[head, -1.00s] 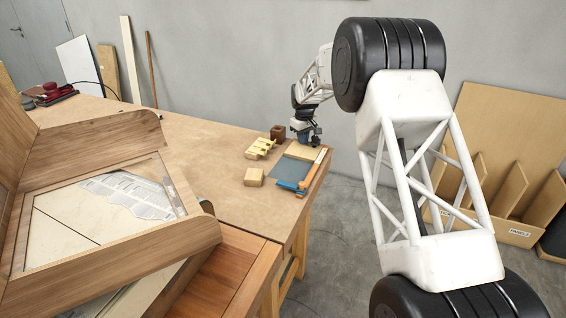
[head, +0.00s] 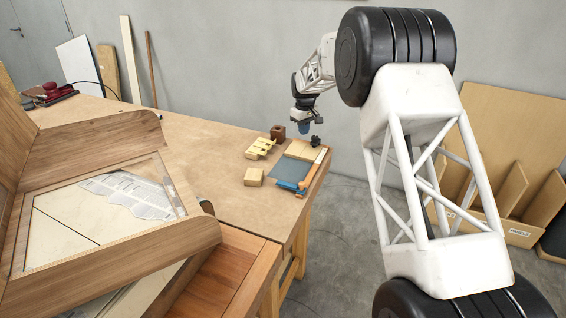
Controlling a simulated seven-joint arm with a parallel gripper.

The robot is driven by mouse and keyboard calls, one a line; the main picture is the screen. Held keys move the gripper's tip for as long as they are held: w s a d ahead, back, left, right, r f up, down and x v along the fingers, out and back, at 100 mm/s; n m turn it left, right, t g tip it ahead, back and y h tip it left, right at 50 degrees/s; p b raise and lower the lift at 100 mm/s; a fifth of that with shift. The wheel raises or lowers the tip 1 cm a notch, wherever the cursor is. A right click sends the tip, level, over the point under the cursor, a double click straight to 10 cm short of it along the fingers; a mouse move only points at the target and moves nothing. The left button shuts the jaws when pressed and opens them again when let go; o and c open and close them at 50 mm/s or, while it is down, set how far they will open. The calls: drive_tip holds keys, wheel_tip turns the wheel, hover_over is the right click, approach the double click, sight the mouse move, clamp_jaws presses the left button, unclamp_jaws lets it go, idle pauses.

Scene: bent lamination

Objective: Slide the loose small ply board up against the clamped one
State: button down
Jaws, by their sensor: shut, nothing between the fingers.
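A pale ply surface (head: 300,148) lies at the far right corner of the bench, behind a grey-blue sheet. A small dark clamp knob (head: 316,141) stands at its right side. At this size I cannot tell the loose board from the clamped one, nor see whether there is a gap between them. My gripper (head: 304,128), with a blue part at its end, is shut and empty. It hangs a little above and behind the ply, apart from it. Its fingertips are too small to make out clearly.
Yellow wooden pieces (head: 260,147), a pale block (head: 254,177) and a brown pot (head: 277,132) stand to the left. A wooden case (head: 110,243) fills the left foreground.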

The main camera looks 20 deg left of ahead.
drive_tip(key=shift+r, duration=1.35)
drive_tip(key=shift+s+d+r, duration=0.1)
drive_tip(key=shift+d+r, duration=0.1)
drive_tip(key=shift+d, duration=0.05)
drive_tip(key=s+d+r+m, duration=0.2)
drive_tip(key=s+d+r, duration=0.5)
drive_tip(key=d, duration=0.4)
drive_tip(key=s+d+r+m+t, duration=0.1)
drive_tip(key=s+d+r+m, duration=0.1)
drive_tip(key=s+d+r, duration=0.55)
drive_tip(key=s+d+r+m, duration=0.2)
drive_tip(key=s+d+r, duration=0.4)
drive_tip(key=d, duration=0.8)
drive_tip(key=s+d+f+m, duration=0.2)
drive_tip(key=s+d, duration=0.4)
drive_tip(key=s, duration=0.7)
drive_tip(key=s+d+f+m+t, duration=0.1)
drive_tip(key=s+d, duration=0.5)
drive_tip(key=s, duration=0.7)
drive_tip(key=s+d+f+m, duration=0.3)
drive_tip(key=s+d, duration=0.4)
drive_tip(key=s, duration=0.7)
drive_tip(key=shift+f+t, duration=0.15)
drive_tip(key=shift+t, duration=0.15)
